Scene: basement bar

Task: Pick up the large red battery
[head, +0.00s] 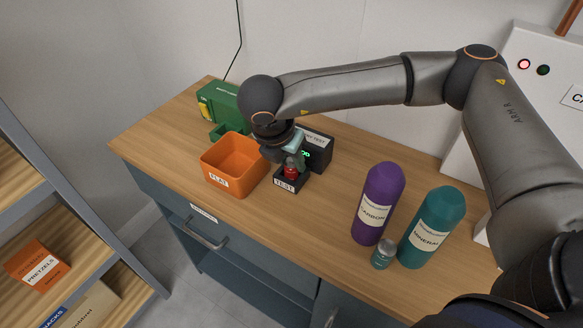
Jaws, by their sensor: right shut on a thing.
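The large red battery (291,172) is in the middle of the counter, at the small black holder marked TEST (288,186). Only a small part of its red body shows. My right gripper (291,161) reaches down from above and is shut on the battery. The battery looks upright and is at or just above the holder; I cannot tell whether it still touches the bottom. My left gripper is not in view.
An orange bin marked FLAT (222,182) stands just left of the gripper. A black tester (318,148) with green digits is behind. A purple bottle (379,204), a teal bottle (432,228) and a small grey-green cylinder (383,254) stand to the right. A green device (222,101) is at the back left.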

